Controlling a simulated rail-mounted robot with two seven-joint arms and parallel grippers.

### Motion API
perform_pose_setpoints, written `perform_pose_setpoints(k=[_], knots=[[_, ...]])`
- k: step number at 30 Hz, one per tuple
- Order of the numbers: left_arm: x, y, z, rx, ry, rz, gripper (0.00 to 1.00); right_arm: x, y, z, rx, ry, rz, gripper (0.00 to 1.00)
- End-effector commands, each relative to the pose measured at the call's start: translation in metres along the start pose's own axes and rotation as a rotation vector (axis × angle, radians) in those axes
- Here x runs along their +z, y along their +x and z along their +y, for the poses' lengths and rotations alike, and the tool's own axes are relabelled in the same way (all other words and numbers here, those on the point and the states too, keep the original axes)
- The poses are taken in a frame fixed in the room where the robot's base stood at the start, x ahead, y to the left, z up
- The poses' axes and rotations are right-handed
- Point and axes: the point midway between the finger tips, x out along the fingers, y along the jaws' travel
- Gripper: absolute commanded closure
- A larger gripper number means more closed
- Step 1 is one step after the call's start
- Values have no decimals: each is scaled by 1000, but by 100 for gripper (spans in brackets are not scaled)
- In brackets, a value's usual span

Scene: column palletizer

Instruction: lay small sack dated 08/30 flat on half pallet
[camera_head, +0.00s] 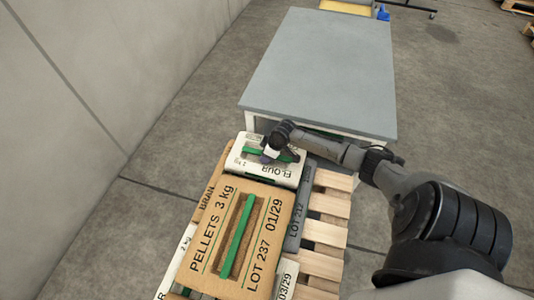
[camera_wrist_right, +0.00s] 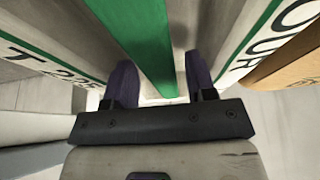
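A white flour sack (camera_head: 266,171) lies at the far end of the half pallet (camera_head: 325,222), near the table. It has a green strap (camera_head: 272,151) across its top, and its date is not readable. My right gripper (camera_head: 275,153) is over this sack. In the right wrist view, the two fingers of my right gripper (camera_wrist_right: 161,85) stand apart on either side of the green strap (camera_wrist_right: 150,45), with gaps showing beside it. My left gripper is not in view.
A brown pellets sack (camera_head: 215,236) marked 01/29 lies nearer on the pallet stack, beside the flour sack. A grey sack (camera_head: 297,222) marked LOT 217 shows below. Bare pallet slats lie at right. A grey table (camera_head: 320,70) stands just beyond.

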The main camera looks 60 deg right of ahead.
Motion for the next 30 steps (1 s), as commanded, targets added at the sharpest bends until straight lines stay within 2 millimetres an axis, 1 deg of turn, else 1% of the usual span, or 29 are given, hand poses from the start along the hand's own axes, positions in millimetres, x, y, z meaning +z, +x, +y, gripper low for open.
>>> perform_pose_setpoints(k=[13,17,20,24,30], knots=[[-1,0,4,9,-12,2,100,0,-1,1,3,0,-1,47],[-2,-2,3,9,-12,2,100,-4,-9,2,4,-1,0,47],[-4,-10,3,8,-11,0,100,-5,-26,2,4,0,-2,47],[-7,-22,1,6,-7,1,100,-5,-54,2,4,-2,-2,47],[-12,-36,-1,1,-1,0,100,-5,-91,1,3,-2,-3,47]])
